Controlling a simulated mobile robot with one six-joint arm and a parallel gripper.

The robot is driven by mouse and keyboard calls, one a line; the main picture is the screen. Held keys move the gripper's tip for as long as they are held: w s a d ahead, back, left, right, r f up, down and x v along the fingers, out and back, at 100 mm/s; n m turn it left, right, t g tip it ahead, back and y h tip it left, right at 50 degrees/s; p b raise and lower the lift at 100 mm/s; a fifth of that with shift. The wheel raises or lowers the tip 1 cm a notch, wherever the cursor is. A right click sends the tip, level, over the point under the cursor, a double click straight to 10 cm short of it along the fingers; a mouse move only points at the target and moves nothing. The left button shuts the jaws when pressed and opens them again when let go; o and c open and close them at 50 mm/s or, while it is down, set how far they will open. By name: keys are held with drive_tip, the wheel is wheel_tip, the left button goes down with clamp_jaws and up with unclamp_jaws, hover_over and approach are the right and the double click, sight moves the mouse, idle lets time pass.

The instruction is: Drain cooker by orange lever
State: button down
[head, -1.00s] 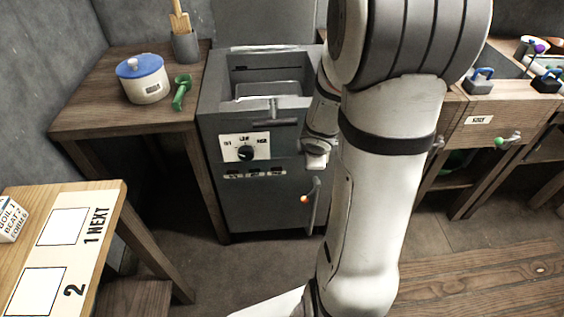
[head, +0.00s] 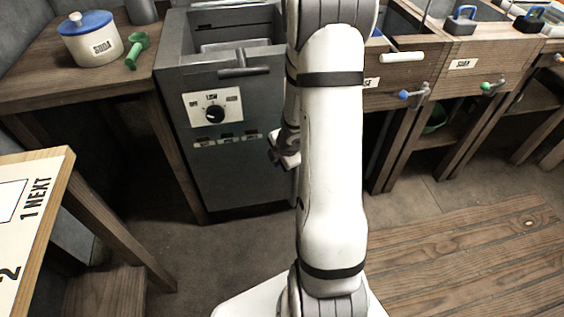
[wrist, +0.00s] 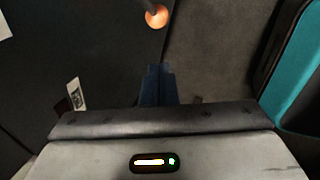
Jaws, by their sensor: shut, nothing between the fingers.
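The grey cooker (head: 235,180) stands at the centre of the head view, with a black dial (head: 215,114) on its front and an open basin on top. The orange knob of its lever (wrist: 157,16) shows at the top of the wrist view on a dark stem. The lever is hidden behind my arm in the head view. My gripper (wrist: 158,70) is shut and empty. Its fingertips point toward the knob, with a visible gap between them. My gripper (head: 273,150) also shows partly in the head view, low before the cooker's front.
A teal-sided object (wrist: 300,65) is close on the right of the wrist view. A wooden table (head: 70,82) with a soda pot (head: 95,45) and green scoop (head: 135,55) stands left. Wooden sinks with blue (head: 404,95) and green taps stand right. A labelled bench (head: 50,185) is at front left.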

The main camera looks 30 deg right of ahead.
drive_tip(key=d+f, duration=0.1)
drive_tip(key=w+f+b, duration=0.1)
drive_tip(key=d+f, duration=0.1)
drive_tip(key=shift+w+d+f, duration=0.3)
drive_tip(key=shift+d+f, duration=0.05)
drive_tip(key=shift+f, duration=0.05)
drive_tip(key=shift+d, duration=0.1)
